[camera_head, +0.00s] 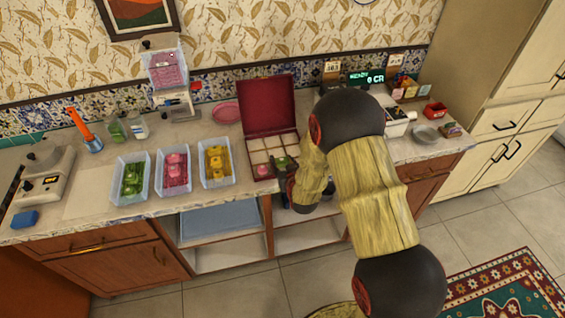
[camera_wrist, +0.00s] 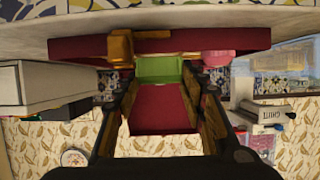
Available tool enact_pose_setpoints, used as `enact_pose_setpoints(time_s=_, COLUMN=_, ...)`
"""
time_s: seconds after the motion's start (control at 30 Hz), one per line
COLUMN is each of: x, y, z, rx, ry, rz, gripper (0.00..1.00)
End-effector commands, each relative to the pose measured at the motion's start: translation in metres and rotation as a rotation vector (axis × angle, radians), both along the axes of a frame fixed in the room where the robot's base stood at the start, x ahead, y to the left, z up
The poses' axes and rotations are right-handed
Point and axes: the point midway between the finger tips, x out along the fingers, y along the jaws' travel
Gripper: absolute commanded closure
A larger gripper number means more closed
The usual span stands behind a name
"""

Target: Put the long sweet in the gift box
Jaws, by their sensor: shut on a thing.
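The gift box is dark red, with its lid (camera_head: 266,104) raised and pale compartments (camera_head: 259,157) inside. My gripper (camera_wrist: 160,74) is at the box's front right, its fingers shut on a green, block-like sweet (camera_wrist: 160,68). The same green sweet (camera_head: 282,161) shows in the head view, over or in the box; I cannot tell whether it touches the bottom. A pink sweet (camera_head: 263,170) sits in the front left compartment. In the upside-down wrist view, a yellow-brown block (camera_wrist: 121,47) shows at the box's front wall (camera_wrist: 80,48). My arm hides the box's right side.
Clear trays of green (camera_head: 132,178), pink (camera_head: 174,171) and yellow (camera_head: 215,162) sweets stand left of the box. A pink plate (camera_head: 226,112) lies behind. A scale (camera_head: 44,170) is at far left. A till display (camera_head: 366,77) and a grey bowl (camera_head: 426,134) stand at right.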

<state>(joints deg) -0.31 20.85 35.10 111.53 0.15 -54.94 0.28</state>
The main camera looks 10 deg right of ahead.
Motion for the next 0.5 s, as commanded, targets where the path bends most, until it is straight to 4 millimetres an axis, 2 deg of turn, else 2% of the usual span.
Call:
enact_pose_setpoints(time_s=0.47, x=-0.0002, y=0.0, z=-0.0099, rx=0.0, ry=0.0, rz=0.0, gripper=0.8)
enact_pose_setpoints(time_s=0.5, x=-0.0003, y=0.0, z=-0.0097, rx=0.0, ry=0.0, rz=0.0, gripper=0.57)
